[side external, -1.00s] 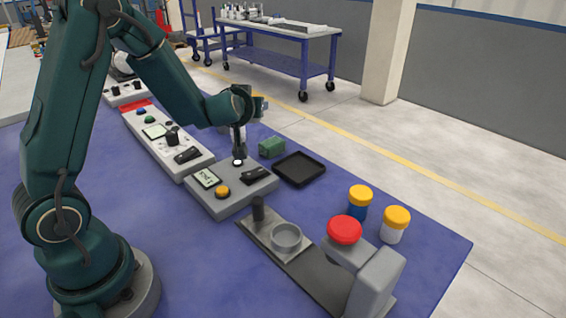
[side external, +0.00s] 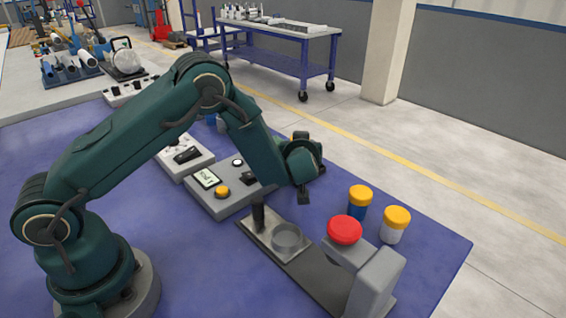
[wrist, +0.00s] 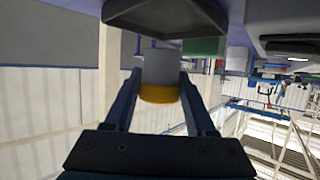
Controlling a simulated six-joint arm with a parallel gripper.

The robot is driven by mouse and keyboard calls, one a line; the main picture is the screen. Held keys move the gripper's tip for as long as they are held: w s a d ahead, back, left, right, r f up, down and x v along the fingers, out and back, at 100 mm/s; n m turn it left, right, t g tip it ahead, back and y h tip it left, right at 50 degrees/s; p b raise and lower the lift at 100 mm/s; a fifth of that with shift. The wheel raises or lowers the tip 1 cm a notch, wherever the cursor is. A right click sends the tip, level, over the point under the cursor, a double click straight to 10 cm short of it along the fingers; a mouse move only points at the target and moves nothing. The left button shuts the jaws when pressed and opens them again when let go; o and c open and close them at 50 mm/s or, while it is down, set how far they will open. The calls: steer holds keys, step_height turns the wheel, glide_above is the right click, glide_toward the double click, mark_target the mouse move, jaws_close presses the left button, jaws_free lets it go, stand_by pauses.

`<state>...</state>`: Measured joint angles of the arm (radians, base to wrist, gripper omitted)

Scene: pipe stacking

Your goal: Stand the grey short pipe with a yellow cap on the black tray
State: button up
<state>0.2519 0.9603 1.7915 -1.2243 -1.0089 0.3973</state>
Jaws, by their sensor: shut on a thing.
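The grey short pipe (wrist: 160,66) with a yellow cap (wrist: 160,93) is between the two fingers of my gripper (wrist: 160,75) in the wrist view. My gripper is shut on it. The wrist view is upside down, so the pipe is roughly upright with its cap on top. The black tray (wrist: 165,14) is at the top of the wrist view, close to the pipe's lower end. I cannot tell whether they touch. In the side view my wrist hides the tray and most of the pipe.
A green block (wrist: 203,46) is beside the tray. In the side view a blue pipe with an orange cap (side external: 360,206) and a white one with an orange cap (side external: 395,224) stand at the right. A red knob (side external: 344,230) and a grey control box (side external: 215,195) are near.

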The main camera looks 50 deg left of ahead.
steer(key=shift+f, duration=1.6)
steer(key=shift+f, duration=0.2)
steer(key=o, duration=1.4)
steer(key=shift+c, duration=0.2)
